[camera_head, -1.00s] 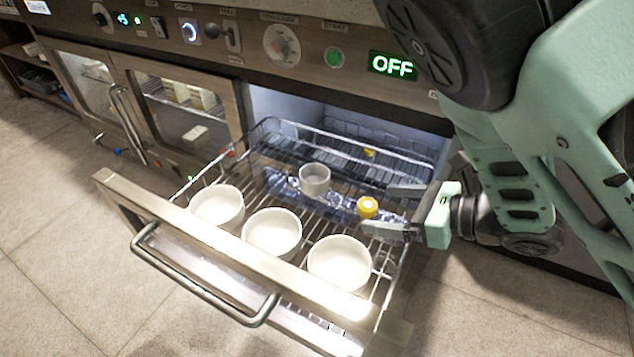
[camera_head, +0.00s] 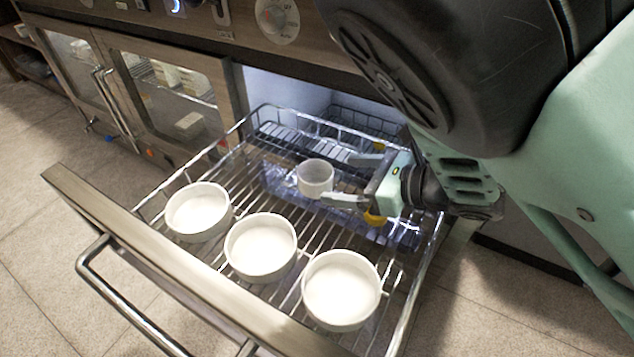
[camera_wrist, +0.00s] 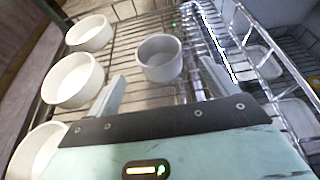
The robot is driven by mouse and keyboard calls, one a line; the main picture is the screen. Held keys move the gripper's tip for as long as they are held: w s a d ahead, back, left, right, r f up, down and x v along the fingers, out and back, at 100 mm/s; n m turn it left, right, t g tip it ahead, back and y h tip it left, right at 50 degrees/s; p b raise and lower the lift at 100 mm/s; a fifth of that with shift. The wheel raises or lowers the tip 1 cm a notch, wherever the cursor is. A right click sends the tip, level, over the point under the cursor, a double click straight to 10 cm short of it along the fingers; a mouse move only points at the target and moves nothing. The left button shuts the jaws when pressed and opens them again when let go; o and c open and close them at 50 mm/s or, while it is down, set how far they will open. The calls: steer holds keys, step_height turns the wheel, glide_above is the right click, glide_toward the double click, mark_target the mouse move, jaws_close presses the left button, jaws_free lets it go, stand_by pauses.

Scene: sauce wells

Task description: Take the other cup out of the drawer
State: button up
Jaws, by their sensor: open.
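A small grey-white cup (camera_head: 316,178) stands upright on the wire rack of the pulled-out drawer (camera_head: 116,222). In the wrist view the cup (camera_wrist: 160,58) is just beyond the fingertips, roughly between their lines. My gripper (camera_head: 350,178) is open and empty, to the right of the cup, its fingers pointing left at it. In the wrist view my gripper (camera_wrist: 160,82) shows both fingers spread wide. A yellow-capped object (camera_head: 375,219) lies on the rack below my gripper, partly hidden by it.
Three white bowls, left (camera_head: 198,211), middle (camera_head: 261,247) and right (camera_head: 341,290), stand in a row along the drawer front. A wire basket (camera_head: 262,112) is at the back of the drawer. A glass-doored cabinet (camera_head: 150,90) is on the left.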

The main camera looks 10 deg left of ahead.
mark_target(304, 175)
steer(key=x, duration=0.2)
steer(key=shift+a+f+b, duration=0.1)
steer(key=shift+a+b, duration=0.2)
steer(key=shift+b, duration=0.05)
steer(key=b+x, duration=0.3)
steer(key=x, duration=0.1)
steer(key=shift+f, duration=0.15)
steer(key=shift+w+a, duration=0.2)
steer(key=shift+a, duration=0.3)
steer(key=c, duration=1.1)
